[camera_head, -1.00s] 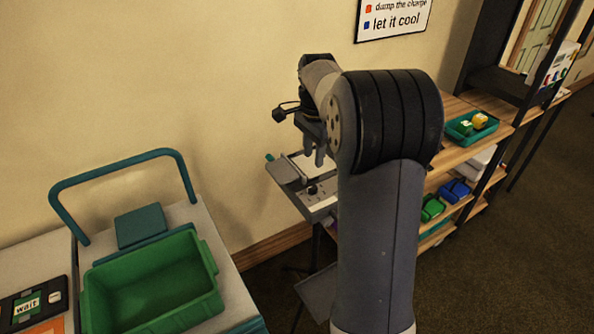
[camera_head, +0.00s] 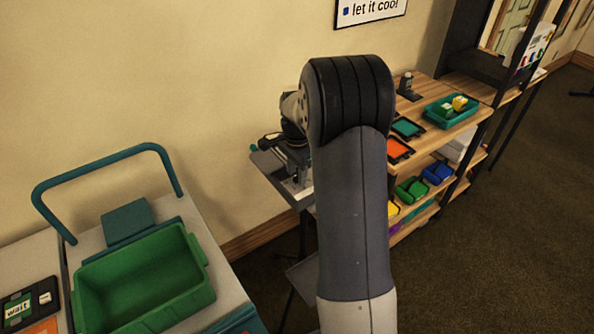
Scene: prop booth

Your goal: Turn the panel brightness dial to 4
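The grey panel stand (camera_head: 268,174) is by the wall, left of my arm in the head view. Its dial is hidden behind my gripper, so its setting cannot be read. My gripper (camera_head: 297,178) is low over the panel, partly blocked by my own arm. Its fingertips are small and dark here. I cannot tell whether they touch the dial, or whether they are open or shut.
A trolley with a green bin (camera_head: 143,280) and a teal handle (camera_head: 105,162) stands at the left. A wooden shelf (camera_head: 437,88) with a teal tray (camera_head: 452,113) and coloured bins stands at the right. Open floor lies at the lower right.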

